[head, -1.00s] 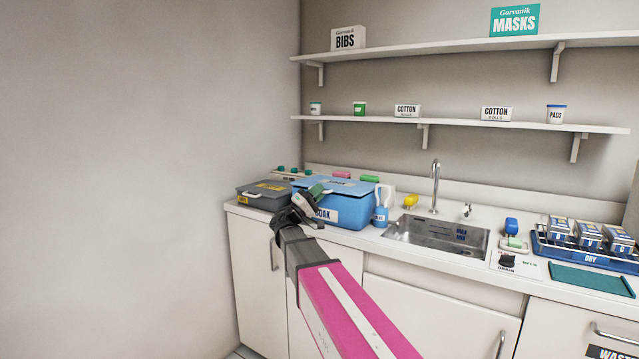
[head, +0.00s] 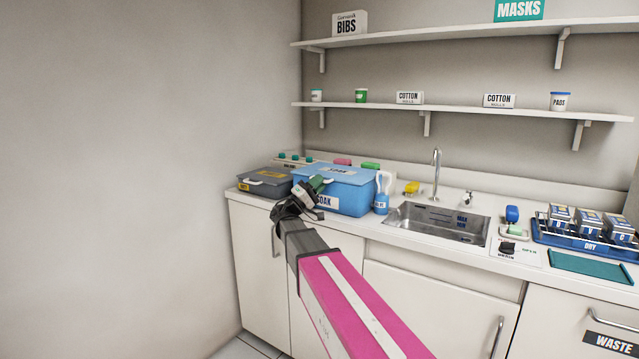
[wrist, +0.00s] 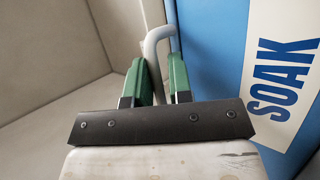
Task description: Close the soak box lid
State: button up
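The soak box (head: 345,204) is a blue tub with a white SOAK label, on the counter at the left. Its blue lid (head: 345,174) lies over the top and looks about level; I cannot tell if it is fully seated. My gripper (head: 317,186) is at the box's front left, by the lid's edge.
A grey box (head: 268,182) stands left of the soak box. A drying rack (head: 560,238) is at the far right. Shelves hang above.

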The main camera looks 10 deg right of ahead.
jog(key=v, duration=1)
jog(key=shift+a, duration=0.15)
